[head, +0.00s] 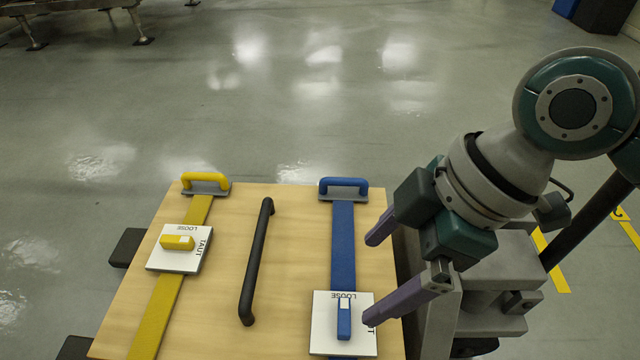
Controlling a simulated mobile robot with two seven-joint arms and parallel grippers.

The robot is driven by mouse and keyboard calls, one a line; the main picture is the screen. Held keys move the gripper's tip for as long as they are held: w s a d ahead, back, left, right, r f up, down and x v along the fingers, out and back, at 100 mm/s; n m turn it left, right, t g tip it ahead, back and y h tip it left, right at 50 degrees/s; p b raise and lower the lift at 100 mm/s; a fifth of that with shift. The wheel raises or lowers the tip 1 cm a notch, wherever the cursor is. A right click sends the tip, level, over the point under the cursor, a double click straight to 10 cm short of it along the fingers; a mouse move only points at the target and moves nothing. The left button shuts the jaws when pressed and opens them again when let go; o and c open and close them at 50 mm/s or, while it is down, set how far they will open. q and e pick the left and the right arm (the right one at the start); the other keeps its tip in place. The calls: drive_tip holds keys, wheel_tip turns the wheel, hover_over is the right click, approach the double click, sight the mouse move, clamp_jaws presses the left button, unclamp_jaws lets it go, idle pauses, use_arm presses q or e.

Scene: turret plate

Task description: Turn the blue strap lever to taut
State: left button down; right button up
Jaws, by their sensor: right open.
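The blue strap lever (344,322) sits on a white plate (323,345) over the blue strap (343,250). It lies lengthwise along the strap, with its white-marked end at the LOOSE label. The TAUT label at the plate's right side is mostly hidden by a finger of my right gripper. My right gripper (373,279) is open and empty, its two purple fingers spread wide. One fingertip is at the plate's right edge in the picture, right of the lever; the other is farther back, right of the strap. My left gripper is not in view.
A yellow lever (177,242) on its own white plate (160,262) lies crosswise on the yellow strap, marked end towards TAUT. A black bar handle (257,262) stands between the straps. Yellow (205,180) and blue (344,182) handles are at the wooden board's (222,290) far edge.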

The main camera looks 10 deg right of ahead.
drive_tip(key=b, duration=1.2)
approach(346, 315)
drive_tip(key=shift+n, duration=0.4)
drive_tip(key=b+x, duration=0.6)
drive_tip(key=x, duration=0.3)
drive_tip(key=shift+f, duration=0.1)
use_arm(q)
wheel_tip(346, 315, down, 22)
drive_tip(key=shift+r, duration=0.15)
